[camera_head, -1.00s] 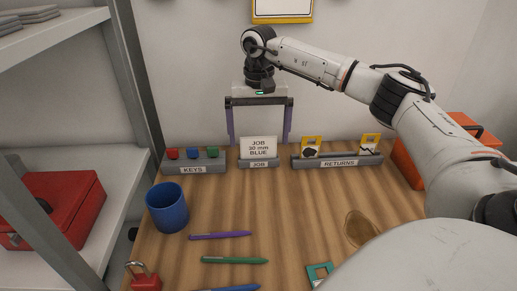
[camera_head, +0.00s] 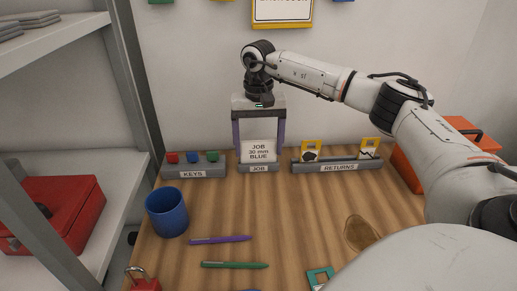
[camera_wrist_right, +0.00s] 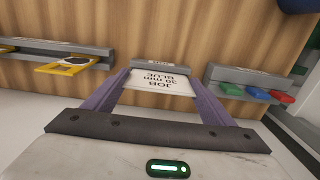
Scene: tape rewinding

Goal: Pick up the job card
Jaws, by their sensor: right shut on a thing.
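The job card (camera_head: 258,149) is a white card printed "JOB 30 mm BLUE". It stands upright in the grey JOB holder (camera_head: 258,168) at the back of the table. My right gripper (camera_head: 259,152) comes down from above, with its two purple fingers at the card's left and right edges, shut on it. In the right wrist view, the card (camera_wrist_right: 160,84) lies between the fingertips (camera_wrist_right: 160,77), with its lower edge at the holder (camera_wrist_right: 165,65). My left gripper is not in view.
The KEYS rack (camera_head: 193,172) is left of the holder and the RETURNS rack (camera_head: 338,166) is right of it. A blue cup (camera_head: 167,212), a purple pen (camera_head: 220,240) and a green pen (camera_head: 235,265) are nearer. An orange box (camera_head: 408,165) stands at right.

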